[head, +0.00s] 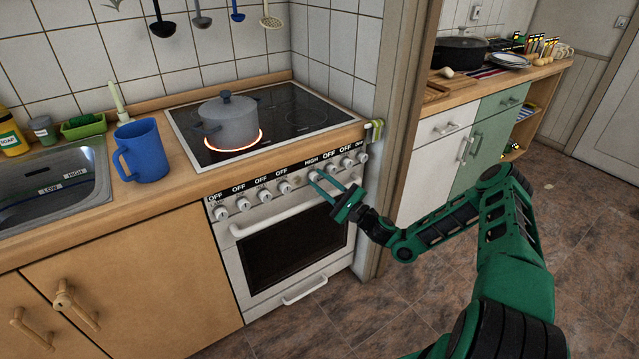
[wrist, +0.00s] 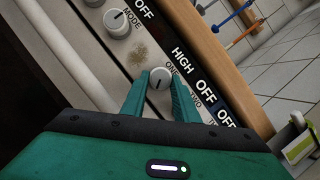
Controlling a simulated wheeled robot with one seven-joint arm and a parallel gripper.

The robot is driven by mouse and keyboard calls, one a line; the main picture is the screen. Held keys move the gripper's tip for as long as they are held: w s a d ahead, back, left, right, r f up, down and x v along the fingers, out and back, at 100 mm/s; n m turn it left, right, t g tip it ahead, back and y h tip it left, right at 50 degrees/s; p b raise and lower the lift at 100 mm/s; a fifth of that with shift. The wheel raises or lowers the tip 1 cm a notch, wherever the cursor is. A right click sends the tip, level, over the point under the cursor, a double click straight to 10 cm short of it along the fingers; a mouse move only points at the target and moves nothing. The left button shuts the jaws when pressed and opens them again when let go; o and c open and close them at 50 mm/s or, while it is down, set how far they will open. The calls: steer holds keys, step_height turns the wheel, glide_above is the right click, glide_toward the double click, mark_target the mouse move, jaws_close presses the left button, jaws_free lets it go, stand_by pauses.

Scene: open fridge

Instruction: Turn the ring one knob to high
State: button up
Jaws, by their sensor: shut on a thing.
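The ring one knob (wrist: 159,77) is a small white dial with a dark pointer line on the stove's front panel. In the wrist view the word ONE is beside it and the label above it reads HIGH. My gripper (wrist: 159,84) has its two green fingers on either side of this knob, shut on it. In the head view my gripper (head: 322,182) reaches the panel at the right part of the knob row, under the HIGH label. A ring on the cooktop (head: 310,121) glows orange under a grey lidded pot (head: 228,124).
Other knobs beside it read OFF, including the mode knob (wrist: 117,22). The oven handle (head: 275,220) runs just below the row. A blue mug (head: 142,152) stands on the counter left of the stove. A wall edge (head: 400,130) is close on the right.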

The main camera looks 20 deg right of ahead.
steer(key=shift+d+f, duration=0.1)
steer(key=shift+f, duration=0.15)
steer(key=o, duration=1)
steer(key=shift+o, duration=0.3)
steer(key=shift+r, duration=0.1)
steer(key=v, duration=1)
steer(key=shift+s+d, duration=0.15)
steer(key=shift+s, duration=0.1)
